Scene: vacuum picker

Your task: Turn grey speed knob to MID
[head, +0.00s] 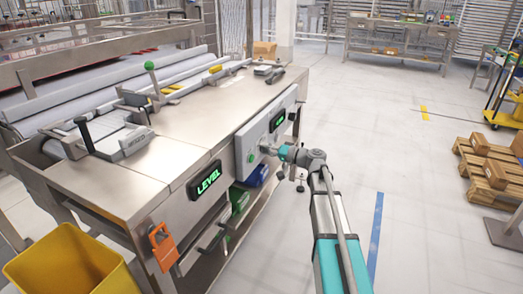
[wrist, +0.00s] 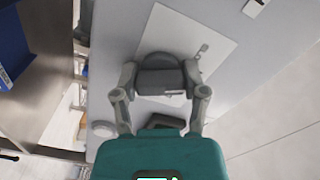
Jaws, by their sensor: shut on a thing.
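The grey speed knob (wrist: 160,78) sits on a white plate (wrist: 213,45) on the grey control panel in the wrist view. My gripper (wrist: 161,82) has its two fingers on either side of the knob and is shut on it. A small grey mark shows on the plate beside the knob; I cannot read any setting label, so the knob's position is unclear. In the head view my gripper (head: 266,149) is at the front of the control panel (head: 244,142), and the knob is too small and covered to make out there.
A green-lit display (head: 277,121) and a green button (head: 251,157) are on the panel. Blue and green bins sit below. Open floor lies to the right.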

